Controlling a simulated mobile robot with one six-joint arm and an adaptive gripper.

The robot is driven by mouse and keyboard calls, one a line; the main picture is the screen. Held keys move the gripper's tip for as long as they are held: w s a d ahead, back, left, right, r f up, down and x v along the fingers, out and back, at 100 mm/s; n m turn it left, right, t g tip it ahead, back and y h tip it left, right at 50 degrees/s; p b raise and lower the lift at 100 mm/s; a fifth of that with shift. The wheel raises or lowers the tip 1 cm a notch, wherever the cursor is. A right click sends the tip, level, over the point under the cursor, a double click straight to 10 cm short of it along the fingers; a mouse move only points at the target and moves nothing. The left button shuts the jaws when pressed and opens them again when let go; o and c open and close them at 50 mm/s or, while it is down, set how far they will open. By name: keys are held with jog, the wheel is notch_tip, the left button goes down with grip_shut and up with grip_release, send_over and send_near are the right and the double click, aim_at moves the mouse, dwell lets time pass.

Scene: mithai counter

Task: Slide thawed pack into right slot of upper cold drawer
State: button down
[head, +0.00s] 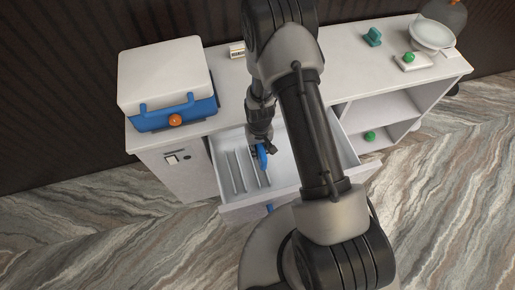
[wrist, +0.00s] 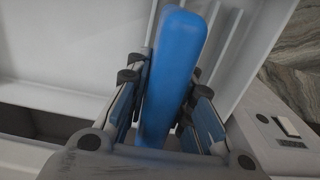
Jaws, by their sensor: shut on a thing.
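A blue pack (head: 262,158) stands on edge in my gripper (head: 261,148). My gripper is shut on it; in the wrist view the fingers close on both sides of the pack (wrist: 173,75). The upper drawer (head: 284,190) is pulled open, white inside, with thin upright dividers (head: 238,172) forming narrow slots in its left part. In the head view the pack is over or in the drawer, by the rightmost divider. I cannot tell whether its lower edge is inside a slot. My arm hides part of the drawer's right side.
A blue cooler with a white lid (head: 163,75) stands on the counter at left. A white plate (head: 433,33), a teal item (head: 373,37) and a green-knobbed block (head: 409,59) are at the right. Open shelves (head: 378,108) lie right of the drawer.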

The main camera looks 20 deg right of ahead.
jog(key=f, duration=0.1)
jog(key=w+f, duration=0.1)
jog(key=f, duration=0.1)
jog(key=shift+f, duration=0.15)
jog(key=shift+f+b, duration=3.25)
jog(key=shift+f, duration=1.05)
jog(key=shift+s+f, duration=0.25)
jog(key=shift+s, duration=0.1)
jog(key=c, duration=1.3)
grip_release()
jog(key=shift+f, duration=0.15)
jog(key=r, duration=1.2)
jog(key=shift+w+r, duration=0.2)
